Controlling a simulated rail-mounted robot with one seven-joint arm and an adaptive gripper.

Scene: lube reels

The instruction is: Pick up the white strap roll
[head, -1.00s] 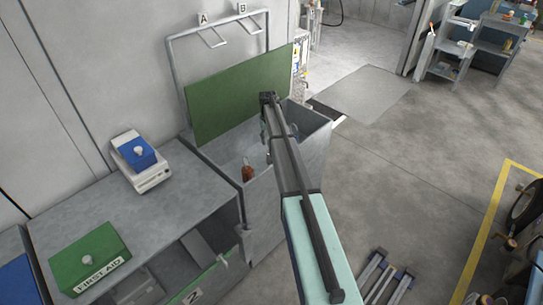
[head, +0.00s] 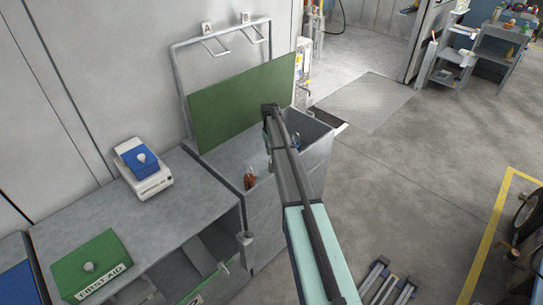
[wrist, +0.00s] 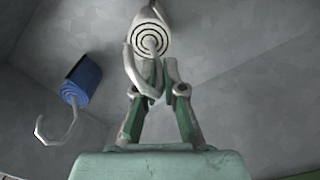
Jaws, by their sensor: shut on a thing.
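The white strap roll (wrist: 150,36) shows its dark spiral end at the top of the wrist view, with a pale curved hook (wrist: 140,75) hanging from it. My gripper (wrist: 160,82) is shut on the white strap roll, its fingertips at the hook end. How much of the roll lies between the fingers is partly hidden.
A blue strap roll (wrist: 82,80) with a pale hook lies left of my gripper. The green lid (head: 240,100) stands raised behind. A bench (head: 195,200) with a white scale (head: 150,184) and green first aid box (head: 90,265) adjoins left.

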